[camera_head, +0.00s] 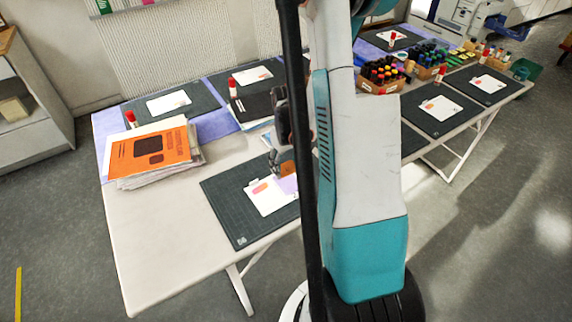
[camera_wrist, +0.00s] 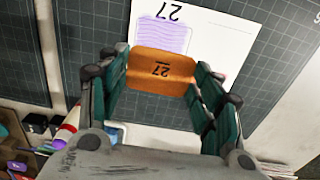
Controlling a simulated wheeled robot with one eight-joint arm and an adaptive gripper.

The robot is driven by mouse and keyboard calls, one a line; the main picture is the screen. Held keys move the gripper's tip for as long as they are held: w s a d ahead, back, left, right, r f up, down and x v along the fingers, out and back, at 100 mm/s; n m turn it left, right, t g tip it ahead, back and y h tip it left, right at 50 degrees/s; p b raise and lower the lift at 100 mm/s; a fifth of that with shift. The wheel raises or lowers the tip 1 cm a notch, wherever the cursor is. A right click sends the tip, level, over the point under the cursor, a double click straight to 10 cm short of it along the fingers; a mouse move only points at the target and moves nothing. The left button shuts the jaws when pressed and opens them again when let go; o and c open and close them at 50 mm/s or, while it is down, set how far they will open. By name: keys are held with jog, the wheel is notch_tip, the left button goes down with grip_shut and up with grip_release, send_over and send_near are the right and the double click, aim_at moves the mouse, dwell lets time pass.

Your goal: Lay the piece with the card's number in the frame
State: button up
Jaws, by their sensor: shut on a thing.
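My gripper (camera_wrist: 160,78) is shut on an orange piece (camera_wrist: 160,62) marked with an underlined 27, held between the two fingers. Beyond it in the wrist view is a white sheet (camera_wrist: 215,40) with an upside-down 27 and a purple hatched frame (camera_wrist: 158,36). The piece overlaps the frame's lower edge in this view; I cannot tell if it touches the sheet. In the head view the piece (camera_head: 287,168) is at the sheet's far edge, beside the purple frame (camera_head: 288,184). The sheet (camera_head: 265,203) also bears a small orange patch (camera_head: 260,187). My arm hides its right side.
The sheet lies on a dark cutting mat (camera_head: 232,220) near the table's front edge. A paper stack with an orange cover (camera_head: 125,158) is at the left. Other mats with sheets and glue sticks, and a box of markers (camera_head: 375,85), stand farther back. The table's front left is bare.

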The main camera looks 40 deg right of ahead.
aim_at(287, 183)
jog(key=shift+f+b, duration=1.85)
jog(key=shift+f, duration=1.1)
jog(key=o, duration=0.8)
jog(key=shift+r, duration=0.1)
notch_tip(287, 183, up, 12)
jog(key=shift+f, duration=0.1)
